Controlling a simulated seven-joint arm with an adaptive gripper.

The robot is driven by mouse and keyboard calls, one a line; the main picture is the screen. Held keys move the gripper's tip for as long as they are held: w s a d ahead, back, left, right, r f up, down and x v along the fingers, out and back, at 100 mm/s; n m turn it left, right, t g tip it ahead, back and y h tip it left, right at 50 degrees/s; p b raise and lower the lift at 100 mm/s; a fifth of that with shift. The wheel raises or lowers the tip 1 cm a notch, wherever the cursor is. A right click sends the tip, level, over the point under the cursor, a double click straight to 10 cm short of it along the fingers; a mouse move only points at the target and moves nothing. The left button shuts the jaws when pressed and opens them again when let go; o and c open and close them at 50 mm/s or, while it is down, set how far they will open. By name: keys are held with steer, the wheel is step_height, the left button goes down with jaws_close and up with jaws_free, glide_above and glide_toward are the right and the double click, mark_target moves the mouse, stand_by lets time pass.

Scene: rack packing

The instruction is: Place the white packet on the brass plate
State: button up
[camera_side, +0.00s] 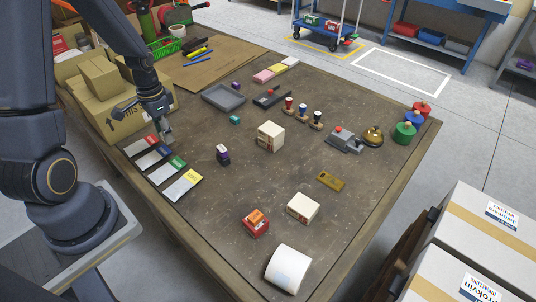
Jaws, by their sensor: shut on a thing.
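Two cream-white box-shaped packets stand on the dark worktable: one white packet (270,137) near the middle and another white packet (302,208) nearer the front. I cannot tell which one the task means. The brass plate (330,181) lies flat and bare, to the right of both, with a few small dark marks on it. My gripper (164,133) is at the left side of the table, well away from the packets and the plate. It is shut on a small greyish-green thing, mostly hidden by the fingers, above the coloured cards.
Several coloured cards (182,186) lie along the left edge. A red box (256,222) and a white roll (288,268) stand at the front. Stamps (302,112), a brass bell (373,135) and a grey tray (223,97) are farther back. Cardboard boxes (105,110) flank my arm.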

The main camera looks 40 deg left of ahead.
steer(key=shift+s+d+r, duration=0.15)
steer(key=shift+s, duration=0.2)
steer(key=shift+r+m, duration=0.15)
steer(key=shift+m, duration=0.35)
steer(key=w+d+r+m, duration=0.2)
steer(key=w+d+m, duration=0.7)
steer(key=w, duration=0.3)
steer(key=w+d+f+m, duration=0.15)
steer(key=d+m, duration=0.25)
steer(key=d, duration=0.7)
steer(key=w+d+m, duration=0.2)
steer(key=d+m, duration=0.1)
steer(key=d, duration=0.8)
glide_above(322, 175)
steer(key=f, duration=0.9)
steer(key=shift+s+a, duration=0.1)
steer(key=shift+s, duration=0.1)
steer(key=shift+w+f, duration=0.2)
steer(key=shift+f, duration=0.05)
steer(key=shift+w+f, duration=0.1)
steer(key=shift+f, duration=1.5)
steer(key=shift+f, duration=0.15)
